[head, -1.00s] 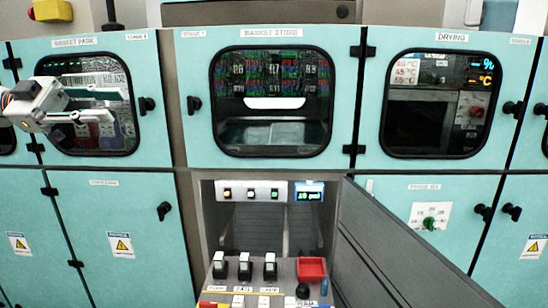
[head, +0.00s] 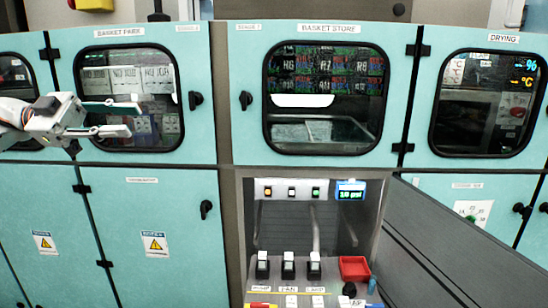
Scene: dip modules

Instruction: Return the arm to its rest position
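My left gripper (head: 128,119) comes in from the left edge in the head view, in front of the basket park window (head: 160,140). Its two fingers are spread apart with nothing between them. I cannot tell whether it touches the cabinet front. My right gripper is not in view.
Teal cabinets (head: 160,205) with closed doors fill the view. A grey panel (head: 450,250) slants out at the lower right.

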